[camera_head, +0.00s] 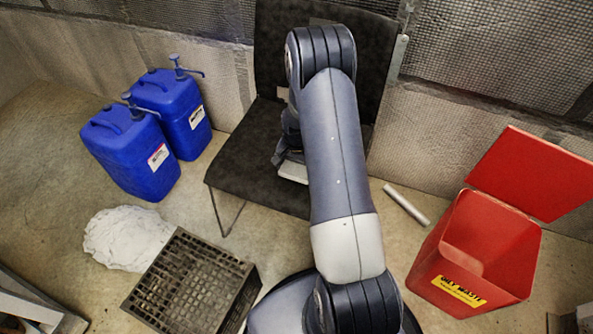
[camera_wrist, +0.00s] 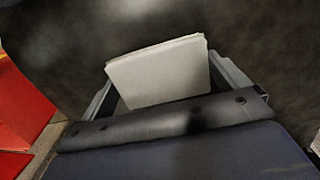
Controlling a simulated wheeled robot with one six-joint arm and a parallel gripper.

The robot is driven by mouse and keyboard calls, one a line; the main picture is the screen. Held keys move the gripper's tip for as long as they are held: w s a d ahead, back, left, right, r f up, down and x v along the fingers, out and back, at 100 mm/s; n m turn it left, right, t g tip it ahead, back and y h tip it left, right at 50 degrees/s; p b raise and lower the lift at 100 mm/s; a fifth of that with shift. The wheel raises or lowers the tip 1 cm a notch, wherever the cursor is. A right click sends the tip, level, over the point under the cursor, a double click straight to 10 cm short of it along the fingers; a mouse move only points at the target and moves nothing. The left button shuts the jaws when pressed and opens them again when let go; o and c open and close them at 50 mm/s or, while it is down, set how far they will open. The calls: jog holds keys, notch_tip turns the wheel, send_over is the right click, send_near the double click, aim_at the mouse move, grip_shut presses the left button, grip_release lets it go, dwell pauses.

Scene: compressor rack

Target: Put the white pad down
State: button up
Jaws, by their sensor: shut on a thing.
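The white pad (camera_wrist: 160,72) is a pale flat folded piece between the two fingers of my gripper (camera_wrist: 168,84) in the wrist view. My gripper is shut on it. In the head view a small light part of the pad (camera_head: 293,171) shows beside my arm, over the seat of the black chair (camera_head: 245,150). My arm hides most of the gripper and the right part of the seat. The dark surface behind the pad in the wrist view looks like the chair. I cannot tell whether the pad touches it.
Two blue jugs with pumps (camera_head: 130,155) stand left of the chair. A white crumpled cloth (camera_head: 127,238) and a black crate (camera_head: 190,285) lie front left. A red oily-waste bin (camera_head: 450,262) with its lid open stands right. A white tube (camera_head: 406,205) lies on the floor.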

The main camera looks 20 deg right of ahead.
aim_at(297, 169)
jog(key=shift+f, duration=0.55)
jog(key=shift+f, duration=0.2)
jog(key=o, duration=0.6)
jog(key=shift+r, duration=0.1)
notch_tip(297, 169, up, 12)
jog(key=p, duration=0.2)
jog(key=shift+r, duration=0.1)
